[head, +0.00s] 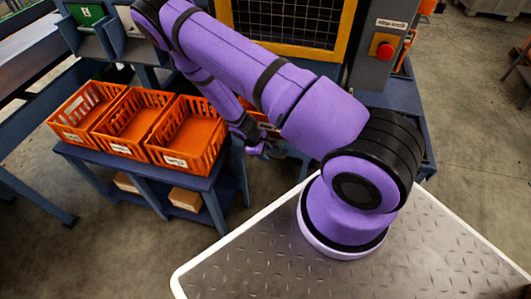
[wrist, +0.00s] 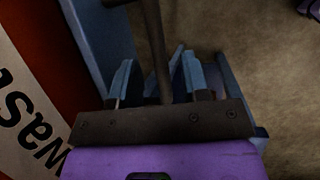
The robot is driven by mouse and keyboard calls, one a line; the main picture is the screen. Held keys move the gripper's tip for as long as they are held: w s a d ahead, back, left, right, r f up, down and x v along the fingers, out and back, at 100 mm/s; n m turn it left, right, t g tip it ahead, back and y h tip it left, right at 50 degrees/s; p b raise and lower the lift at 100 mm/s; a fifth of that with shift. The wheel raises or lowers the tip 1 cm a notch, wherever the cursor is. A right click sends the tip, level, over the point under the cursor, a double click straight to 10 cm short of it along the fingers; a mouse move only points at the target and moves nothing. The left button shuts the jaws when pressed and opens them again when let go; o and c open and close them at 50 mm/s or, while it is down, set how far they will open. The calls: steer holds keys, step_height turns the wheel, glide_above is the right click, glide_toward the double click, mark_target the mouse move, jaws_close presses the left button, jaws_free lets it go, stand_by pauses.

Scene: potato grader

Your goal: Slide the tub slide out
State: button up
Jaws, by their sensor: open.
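My gripper (head: 252,140) hangs at the lower front of the blue machine, right of the orange crates; my arm hides much of that place. In the wrist view my gripper (wrist: 157,82) is open, its two fingers apart. A dark bar (wrist: 153,40), which looks like a handle, runs between the fingers; I cannot tell if either touches it. An orange tub (wrist: 30,28) with a white label reading "was..." stands at the left of the wrist view. In the head view only a small part of an orange tub shows behind my gripper. The slide itself is mostly hidden.
Three orange crates (head: 186,160) stand in a row on a blue bench (head: 218,182) at the left. Cardboard boxes (head: 185,199) lie on its lower shelf. A red button (head: 384,50) sits on a grey box at upper right. Bare floor (head: 463,130) lies to the right.

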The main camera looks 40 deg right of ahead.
steer(key=shift+d+f, duration=0.15)
steer(key=shift+f, duration=0.15)
jaws_close()
